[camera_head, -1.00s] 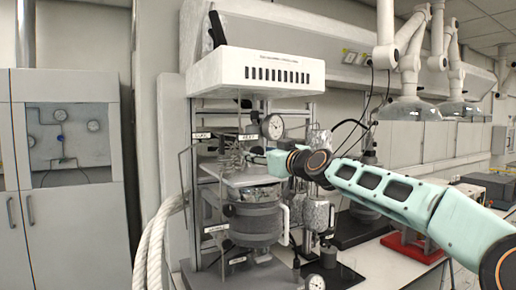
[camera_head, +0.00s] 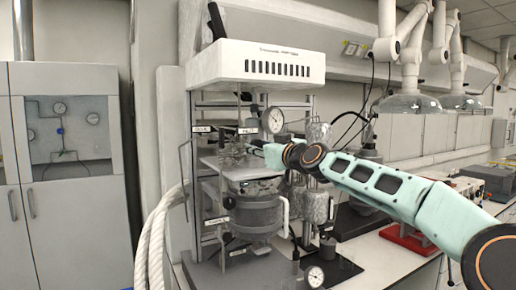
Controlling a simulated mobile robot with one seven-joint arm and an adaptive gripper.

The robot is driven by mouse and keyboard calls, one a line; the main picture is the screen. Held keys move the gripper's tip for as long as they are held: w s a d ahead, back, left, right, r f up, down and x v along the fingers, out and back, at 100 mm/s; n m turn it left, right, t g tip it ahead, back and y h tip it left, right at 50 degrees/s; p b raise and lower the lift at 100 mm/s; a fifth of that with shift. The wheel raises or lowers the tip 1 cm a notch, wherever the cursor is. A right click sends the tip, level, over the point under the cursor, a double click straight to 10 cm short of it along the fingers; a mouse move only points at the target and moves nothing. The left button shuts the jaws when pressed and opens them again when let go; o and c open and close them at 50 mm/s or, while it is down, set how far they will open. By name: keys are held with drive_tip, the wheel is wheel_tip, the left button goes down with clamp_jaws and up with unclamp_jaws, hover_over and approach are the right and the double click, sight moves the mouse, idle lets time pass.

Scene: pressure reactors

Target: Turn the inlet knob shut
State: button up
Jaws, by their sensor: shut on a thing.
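The pressure reactor (camera_head: 256,215) stands in its frame under a white vented box (camera_head: 256,68). My gripper (camera_head: 243,148) reaches in from the right, above the pale plate over the vessel, among the small fittings. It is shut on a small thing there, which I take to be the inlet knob. The knob itself is too small and too covered by the gripper and fittings to make out.
A second metal vessel (camera_head: 316,205) stands right of the reactor, below my arm. Thick white hoses (camera_head: 158,232) run at the left. Another gauge (camera_head: 315,276) is low at the front. A red-based device (camera_head: 408,238) sits on the bench at right.

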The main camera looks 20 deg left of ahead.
drive_tip(key=shift+m, duration=0.4)
drive_tip(key=m+b, duration=0.2)
drive_tip(key=shift+f+m, duration=0.15)
drive_tip(key=shift+m, duration=0.15)
drive_tip(key=m+b, duration=0.1)
drive_tip(key=m, duration=0.4)
drive_tip(key=shift+s+b, duration=0.1)
drive_tip(key=shift+b, duration=0.2)
drive_tip(key=m, duration=0.5)
drive_tip(key=shift+r+m, duration=0.2)
drive_tip(key=shift+m, duration=2.1)
drive_tip(key=o, duration=1.2)
drive_tip(key=shift+c, duration=0.2)
